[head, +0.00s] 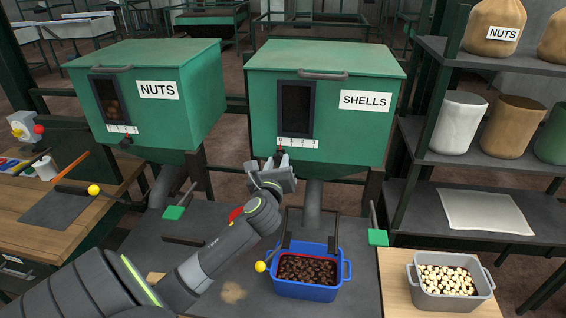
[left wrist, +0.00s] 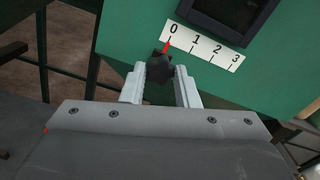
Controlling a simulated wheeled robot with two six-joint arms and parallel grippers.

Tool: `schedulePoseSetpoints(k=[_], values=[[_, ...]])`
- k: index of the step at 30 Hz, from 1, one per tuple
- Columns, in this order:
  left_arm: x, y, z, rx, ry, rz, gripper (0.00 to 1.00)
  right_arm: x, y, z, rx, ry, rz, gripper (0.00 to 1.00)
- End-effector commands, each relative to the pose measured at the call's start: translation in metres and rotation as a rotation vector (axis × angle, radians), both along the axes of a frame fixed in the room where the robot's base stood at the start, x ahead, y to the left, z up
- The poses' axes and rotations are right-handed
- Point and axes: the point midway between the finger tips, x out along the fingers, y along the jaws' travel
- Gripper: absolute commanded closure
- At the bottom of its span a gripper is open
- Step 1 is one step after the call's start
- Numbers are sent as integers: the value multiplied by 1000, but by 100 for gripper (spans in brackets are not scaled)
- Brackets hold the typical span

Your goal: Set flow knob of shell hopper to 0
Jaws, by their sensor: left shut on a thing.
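The green shell hopper (head: 360,132) stands in the middle of the head view with a SHELLS label. Its dark flow knob (left wrist: 160,62) shows in the left wrist view, under a white scale (left wrist: 205,47) marked 0 to 3. The knob's red pointer (left wrist: 167,46) points at the 0. My left gripper (left wrist: 160,78) is shut on the knob, one pale finger on each side. In the head view my left gripper (head: 277,164) reaches up to the hopper's lower left front and mostly hides the knob. My right gripper is out of view.
A green nuts hopper (head: 190,80) stands to the left. Below are a blue crate (head: 308,292) of dark shells and a grey crate (head: 452,304) of pale pieces. A lever with a green plate (head: 378,237) stands right of the chute. Shelves (head: 500,170) fill the right.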

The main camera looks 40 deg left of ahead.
Motion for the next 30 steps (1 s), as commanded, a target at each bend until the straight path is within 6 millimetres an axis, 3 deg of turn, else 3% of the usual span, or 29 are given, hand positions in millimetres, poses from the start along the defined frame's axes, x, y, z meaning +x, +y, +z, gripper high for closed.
schedulePoseSetpoints(k=[3, 4, 9, 20, 30], values=[[0, 1, 1, 6, -1, 3, 100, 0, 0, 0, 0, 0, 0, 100], [0, 1, 1, 6, -1, 3, 70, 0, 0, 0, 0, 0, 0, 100], [0, 1, 1, 5, -1, 3, 50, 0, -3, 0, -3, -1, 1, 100], [-4, -2, 0, 3, -1, 1, 50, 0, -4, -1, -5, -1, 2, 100], [-49, -30, -3, 0, -1, 0, 50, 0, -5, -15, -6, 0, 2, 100]])
